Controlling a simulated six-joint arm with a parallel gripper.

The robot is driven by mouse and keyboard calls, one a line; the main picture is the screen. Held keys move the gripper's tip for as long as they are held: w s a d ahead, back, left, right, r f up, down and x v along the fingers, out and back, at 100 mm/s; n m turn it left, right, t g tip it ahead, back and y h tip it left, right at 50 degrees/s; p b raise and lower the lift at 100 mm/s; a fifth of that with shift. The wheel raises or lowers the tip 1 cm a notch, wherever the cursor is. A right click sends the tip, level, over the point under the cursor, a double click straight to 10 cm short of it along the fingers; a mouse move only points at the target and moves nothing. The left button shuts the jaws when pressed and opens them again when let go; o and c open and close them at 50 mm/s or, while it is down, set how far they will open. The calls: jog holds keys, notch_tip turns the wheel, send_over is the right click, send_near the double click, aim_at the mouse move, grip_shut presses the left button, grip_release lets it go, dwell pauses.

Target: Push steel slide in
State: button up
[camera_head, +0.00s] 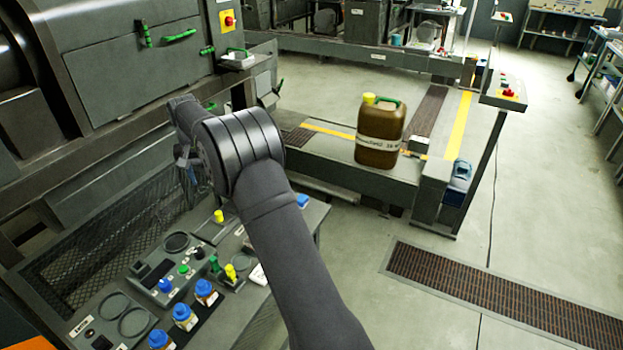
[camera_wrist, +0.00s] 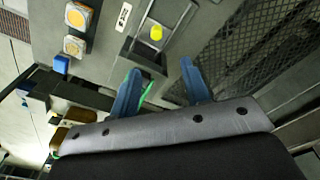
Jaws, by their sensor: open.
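My gripper (camera_wrist: 159,70) shows in the wrist view as two blue fingers spread apart, with nothing visible held between them. Just beyond the fingertips is a framed steel plate with a yellow knob (camera_wrist: 156,32), which looks like the steel slide (camera_wrist: 165,14). The gripper is apart from the knob as far as I can see. In the head view a yellow knob (camera_head: 218,215) stands at the back of the bench, below my wrist. My gripper (camera_head: 187,165) is small there and partly hidden by my arm. How far in the slide sits is unclear.
Blue-capped jars (camera_head: 183,316), a green-and-yellow fitting (camera_head: 231,272) and a control box (camera_head: 165,283) crowd the bench. A mesh guard (camera_head: 110,240) lies behind it. A brown canister (camera_head: 380,130) stands on a platform to the right.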

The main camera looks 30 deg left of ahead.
send_near(217, 225)
jog(key=f, duration=0.6)
jog(key=shift+w+a+f, duration=0.15)
jog(key=shift+w, duration=0.05)
jog(key=s, duration=0.3)
jog(key=shift+s+r, duration=0.25)
jog(key=shift+s, duration=0.1)
notch_tip(217, 225, up, 18)
jog(key=w+d+f+m+t, duration=0.15)
jog(key=w+d, duration=0.25)
jog(key=w, duration=0.7)
jog(key=w+d+f+m, duration=0.3)
jog(key=w+d, duration=0.1)
jog(key=w, duration=0.7)
jog(key=f+m, duration=0.1)
jog(key=f, duration=0.2)
jog(key=d+f+m+g, duration=0.1)
jog(key=f, duration=0.3)
jog(key=d+f+m+g, duration=0.1)
jog(key=f+m, duration=0.1)
jog(key=f, duration=0.1)
jog(key=shift+w+d+f, duration=0.1)
jog(key=shift+f, duration=0.25)
jog(key=shift+r, duration=0.25)
jog(key=w+d+r, duration=0.2)
jog(key=d, duration=0.4)
jog(key=w+d+r, duration=0.2)
jog(key=d+r, duration=0.1)
jog(key=d, duration=0.4)
jog(key=shift+w, duration=0.15)
